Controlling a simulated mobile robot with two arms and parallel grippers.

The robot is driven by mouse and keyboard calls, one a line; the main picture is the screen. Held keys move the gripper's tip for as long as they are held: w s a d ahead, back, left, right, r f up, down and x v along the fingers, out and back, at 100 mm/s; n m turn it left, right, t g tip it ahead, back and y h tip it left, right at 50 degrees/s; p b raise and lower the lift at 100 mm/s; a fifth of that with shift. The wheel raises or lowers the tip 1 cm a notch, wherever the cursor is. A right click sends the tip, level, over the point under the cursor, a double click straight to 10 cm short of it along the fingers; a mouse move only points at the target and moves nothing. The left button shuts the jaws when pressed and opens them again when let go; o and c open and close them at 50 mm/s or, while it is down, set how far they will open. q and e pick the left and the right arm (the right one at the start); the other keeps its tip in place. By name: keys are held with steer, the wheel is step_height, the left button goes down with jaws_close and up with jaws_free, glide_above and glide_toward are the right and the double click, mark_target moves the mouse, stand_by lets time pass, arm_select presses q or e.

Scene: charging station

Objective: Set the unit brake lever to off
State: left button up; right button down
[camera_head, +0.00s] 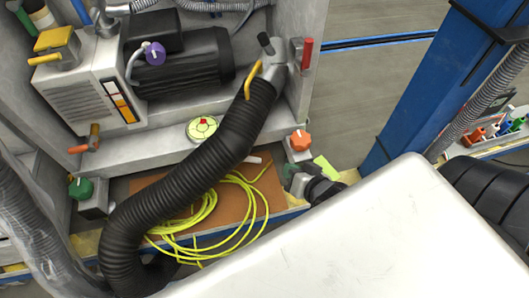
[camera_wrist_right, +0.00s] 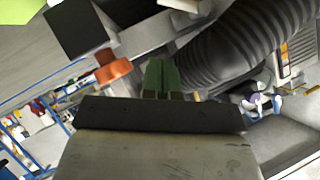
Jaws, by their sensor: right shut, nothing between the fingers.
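Several levers show in the head view, and I cannot tell from the pictures which is the unit brake lever. A red lever (camera_head: 307,53) stands upright at the unit's right edge. A yellow lever (camera_head: 253,79) hangs by the hose's upper end. An orange lever (camera_head: 84,147) is low on the left, and another yellow lever (camera_head: 45,59) is at upper left. My right gripper (camera_head: 292,177) is shut and empty, just below the orange knob (camera_head: 300,140). In the right wrist view its green fingers (camera_wrist_right: 161,76) are together, right of the orange knob (camera_wrist_right: 114,70).
A thick black hose (camera_head: 190,183) crosses in front of the unit. A yellow cable coil (camera_head: 215,217) lies on a brown board.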

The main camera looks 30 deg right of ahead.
steer(key=shift+m, duration=0.6)
steer(key=x, duration=0.3)
steer(key=b+x, duration=0.1)
steer(key=x, duration=0.3)
steer(key=b+x, duration=0.1)
steer(key=x, duration=0.3)
steer(key=shift+a+f, duration=0.35)
steer(key=shift+f, duration=0.15)
arm_select(q)
steer(key=shift+w+d+r, duration=0.15)
steer(key=shift+w+r, duration=0.1)
steer(key=shift+w, duration=0.55)
steer(key=shift+w+d+r, duration=0.15)
steer(key=shift+w+r, duration=0.15)
steer(key=shift+w, duration=0.45)
steer(key=shift+w+d+r, duration=0.15)
steer(key=shift+w+r, duration=0.1)
steer(key=shift+w, duration=0.55)
arm_select(e)
steer(key=shift+w+a+f, duration=0.15)
steer(key=shift+a+f, duration=0.2)
steer(key=shift+f, duration=0.1)
steer(key=shift+f, duration=0.15)
